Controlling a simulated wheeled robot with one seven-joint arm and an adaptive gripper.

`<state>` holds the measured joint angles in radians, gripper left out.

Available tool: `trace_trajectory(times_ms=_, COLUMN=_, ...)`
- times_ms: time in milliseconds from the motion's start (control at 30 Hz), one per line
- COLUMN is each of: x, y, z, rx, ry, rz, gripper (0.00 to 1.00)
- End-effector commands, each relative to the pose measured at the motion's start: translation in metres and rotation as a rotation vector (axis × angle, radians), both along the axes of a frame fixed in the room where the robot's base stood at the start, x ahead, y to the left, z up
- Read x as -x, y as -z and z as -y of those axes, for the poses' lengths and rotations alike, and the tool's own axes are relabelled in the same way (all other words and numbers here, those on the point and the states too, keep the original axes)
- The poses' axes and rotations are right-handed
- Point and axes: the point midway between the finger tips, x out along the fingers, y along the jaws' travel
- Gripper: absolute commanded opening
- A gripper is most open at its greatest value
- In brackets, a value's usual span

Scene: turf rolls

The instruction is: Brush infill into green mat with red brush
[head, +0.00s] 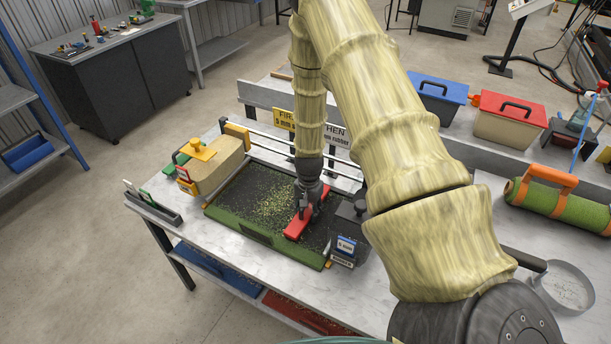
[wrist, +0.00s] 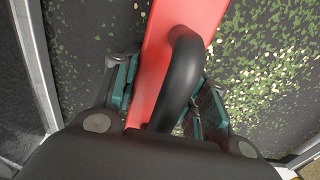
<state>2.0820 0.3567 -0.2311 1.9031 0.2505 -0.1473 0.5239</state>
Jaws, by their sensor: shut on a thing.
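The green mat (head: 238,227) lies on the workbench as a green-edged rectangle, its top covered by dark granules with pale green flecks thickest near the middle. The red brush (head: 297,226) is at the mat's right part, low over or on the dark surface; I cannot tell if its bristles touch. My gripper (head: 308,210) points down and is shut on the brush's black handle. In the wrist view the red brush (wrist: 183,20) runs between the fingers of my gripper (wrist: 160,95), with the black arched handle in front. Dark infill (wrist: 255,60) and flecks show on both sides.
A slotted holder (head: 153,206) sits front left. A green turf roll (head: 560,204) and round pan (head: 563,287) are farther right.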

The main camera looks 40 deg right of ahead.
Motion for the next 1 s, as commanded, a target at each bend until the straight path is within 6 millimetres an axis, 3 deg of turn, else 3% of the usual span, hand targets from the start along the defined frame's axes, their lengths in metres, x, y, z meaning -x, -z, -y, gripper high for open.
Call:
trace_trajectory(times_ms=633, x=0.045, y=-0.001, z=0.018, rx=-0.001, ry=0.002, rz=0.000, gripper=0.00)
trace_trajectory(times_ms=1000, x=0.047, y=0.000, z=0.019, rx=0.000, ry=0.000, rz=0.000, gripper=0.00)
